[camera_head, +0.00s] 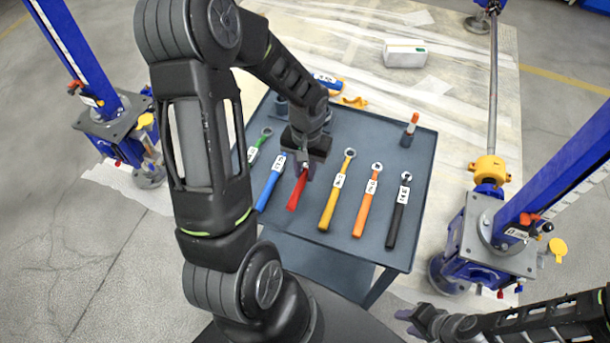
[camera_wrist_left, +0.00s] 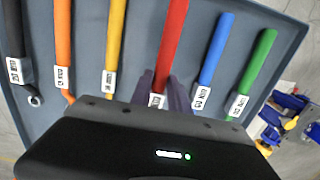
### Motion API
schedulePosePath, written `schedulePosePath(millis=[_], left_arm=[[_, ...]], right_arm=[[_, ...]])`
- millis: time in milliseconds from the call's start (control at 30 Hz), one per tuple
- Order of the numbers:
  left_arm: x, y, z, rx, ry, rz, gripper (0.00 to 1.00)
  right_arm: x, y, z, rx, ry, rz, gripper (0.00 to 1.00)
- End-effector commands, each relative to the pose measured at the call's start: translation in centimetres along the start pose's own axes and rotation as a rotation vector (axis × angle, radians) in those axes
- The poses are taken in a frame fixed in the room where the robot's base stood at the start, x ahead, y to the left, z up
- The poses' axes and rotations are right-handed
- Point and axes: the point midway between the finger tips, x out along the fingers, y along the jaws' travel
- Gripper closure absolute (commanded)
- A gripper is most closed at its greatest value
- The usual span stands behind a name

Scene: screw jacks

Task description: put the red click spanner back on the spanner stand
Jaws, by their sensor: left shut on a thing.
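The red spanner (camera_head: 297,193) is in a row of coloured spanners on the blue-grey stand top (camera_head: 338,257), between the blue spanner (camera_head: 270,183) and the yellow spanner (camera_head: 337,190). My left gripper (camera_head: 303,169) points down over its labelled end and is shut on it. In the left wrist view, the red spanner (camera_wrist_left: 172,35) runs up from between the fingers (camera_wrist_left: 166,92). The gripper hides its ring end. I cannot tell whether it touches the surface. My right gripper (camera_head: 425,322) is at the bottom right, far from the spanners; its jaws are unclear.
Green (camera_head: 258,146), orange (camera_head: 367,200) and black (camera_head: 398,211) spanners lie in the row. Blue screw jacks (camera_head: 112,125) stand to either side. The front strip of the surface is clear.

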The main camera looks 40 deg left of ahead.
Motion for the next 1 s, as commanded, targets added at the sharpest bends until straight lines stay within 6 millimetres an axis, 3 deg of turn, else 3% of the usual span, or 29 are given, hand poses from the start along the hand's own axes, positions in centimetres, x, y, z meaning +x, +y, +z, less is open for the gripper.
schedulePosePath(millis=[200, 600, 633, 867, 1000], left_arm=[[2.8, 0.0, -0.2, 0.000, -0.001, 0.000, 1.00], [3.4, 0.0, -0.2, 0.001, 0.001, 0.000, 1.00], [3.4, 0.0, -0.2, 0.001, 0.000, 0.000, 0.77], [3.3, 0.0, -0.2, 0.001, 0.000, 0.000, 0.58], [3.3, 0.0, -0.2, 0.001, 0.000, 0.000, 0.57]], right_arm=[[-0.2, -0.1, 0.0, 0.001, -0.001, 0.001, 0.64], [0.2, 0.1, 0.0, 0.000, 0.000, 0.000, 0.64], [0.1, 0.0, 0.0, 0.000, 0.000, 0.000, 0.64], [0.0, 0.0, 0.0, 0.000, 0.000, 0.000, 0.64], [0.0, 0.0, 0.0, 0.000, 0.000, 0.000, 0.64]])
